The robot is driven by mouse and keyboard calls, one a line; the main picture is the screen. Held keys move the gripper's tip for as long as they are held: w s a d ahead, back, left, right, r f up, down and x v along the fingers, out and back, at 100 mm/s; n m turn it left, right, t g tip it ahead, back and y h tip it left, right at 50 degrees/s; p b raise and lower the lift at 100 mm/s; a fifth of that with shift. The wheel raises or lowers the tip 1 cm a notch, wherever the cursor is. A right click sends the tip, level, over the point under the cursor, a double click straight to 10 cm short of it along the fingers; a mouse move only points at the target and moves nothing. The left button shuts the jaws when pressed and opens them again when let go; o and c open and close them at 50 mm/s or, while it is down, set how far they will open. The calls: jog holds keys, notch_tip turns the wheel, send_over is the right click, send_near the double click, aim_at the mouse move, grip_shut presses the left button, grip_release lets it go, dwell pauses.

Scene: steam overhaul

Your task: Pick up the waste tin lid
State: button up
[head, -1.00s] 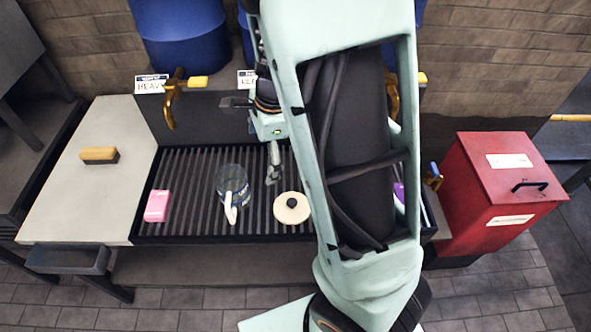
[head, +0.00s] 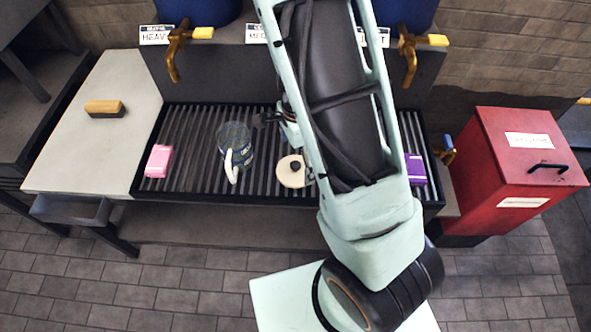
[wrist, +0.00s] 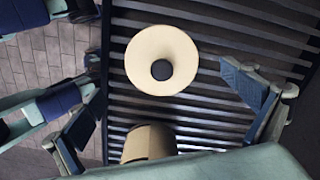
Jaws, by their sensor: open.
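A round cream lid with a black knob (head: 291,172) lies on the slatted grill, right of a glass jug, its right edge close to my arm. It also shows in the wrist view (wrist: 140,67), knob facing the camera. My gripper (wrist: 165,103) is open and empty there, its two blue-padded fingers apart on either side, with the lid ahead between them. A tan, rounded object (wrist: 150,142) shows below the lid in the wrist view, partly cut off by my gripper body; I cannot tell whether it is a tin. My arm hides most of my gripper in the head view.
The glass jug (head: 235,146), a pink block (head: 158,161) and a purple packet (head: 415,169) are on the slatted grill. A brush (head: 105,109) lies on the left counter. A red bin (head: 520,165) stands right. Brass taps (head: 178,50) overhang the back.

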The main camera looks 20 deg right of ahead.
aim_at(297, 164)
notch_tip(297, 164, down, 4)
jog(key=shift+w+r+b, duration=0.15)
jog(key=shift+b, duration=0.2)
jog(key=c, duration=1.7)
